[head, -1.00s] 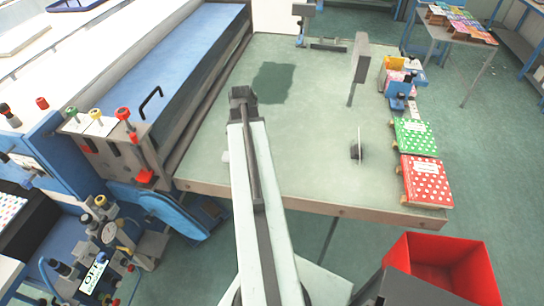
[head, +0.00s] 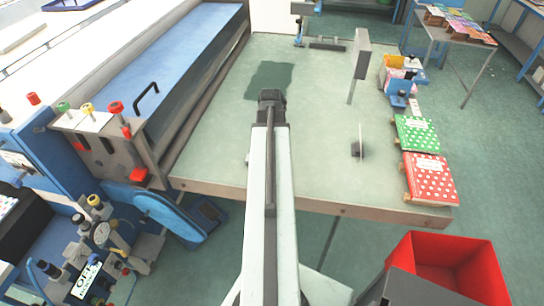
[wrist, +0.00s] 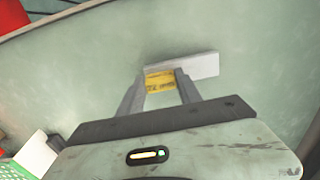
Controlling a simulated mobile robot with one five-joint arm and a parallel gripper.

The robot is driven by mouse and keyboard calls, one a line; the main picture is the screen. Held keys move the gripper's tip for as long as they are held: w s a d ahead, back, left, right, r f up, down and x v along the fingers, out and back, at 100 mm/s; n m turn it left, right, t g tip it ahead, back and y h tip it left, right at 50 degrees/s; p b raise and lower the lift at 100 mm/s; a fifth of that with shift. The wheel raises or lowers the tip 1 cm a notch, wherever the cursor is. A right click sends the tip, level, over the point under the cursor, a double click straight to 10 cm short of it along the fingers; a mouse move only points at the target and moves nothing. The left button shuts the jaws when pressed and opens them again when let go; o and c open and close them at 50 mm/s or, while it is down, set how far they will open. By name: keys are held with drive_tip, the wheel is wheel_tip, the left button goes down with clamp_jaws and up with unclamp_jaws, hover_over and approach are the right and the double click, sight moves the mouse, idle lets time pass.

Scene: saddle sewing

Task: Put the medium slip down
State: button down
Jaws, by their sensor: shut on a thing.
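My gripper (wrist: 159,80) is shut on a small yellow piece with dark lettering (wrist: 160,81), which I take to be the medium slip. A pale grey-white strip (wrist: 203,66) lies right behind it in the wrist view and sticks out to the right; I cannot tell whether it is part of the slip. The green-grey table top (wrist: 245,110) is below, and the gap to it is unclear. In the head view my gripper (head: 270,96) is over the middle-left of the table (head: 310,130), and the slip is hidden by it.
A dark patch (head: 270,78) lies just beyond my gripper. To the right stand a small upright plate (head: 358,146) and a grey post (head: 360,55). Green (head: 415,134) and red (head: 430,178) dotted booklets line the right edge. A blue machine (head: 180,60) borders the left. The table's middle is bare.

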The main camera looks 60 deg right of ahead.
drive_tip(key=shift+f, duration=0.1)
drive_tip(key=c, duration=0.8)
unclamp_jaws()
wheel_tip(320, 180, up, 13)
drive_tip(key=p, duration=1.2)
drive_tip(key=shift+f, duration=0.3)
drive_tip(key=shift+c, duration=0.2)
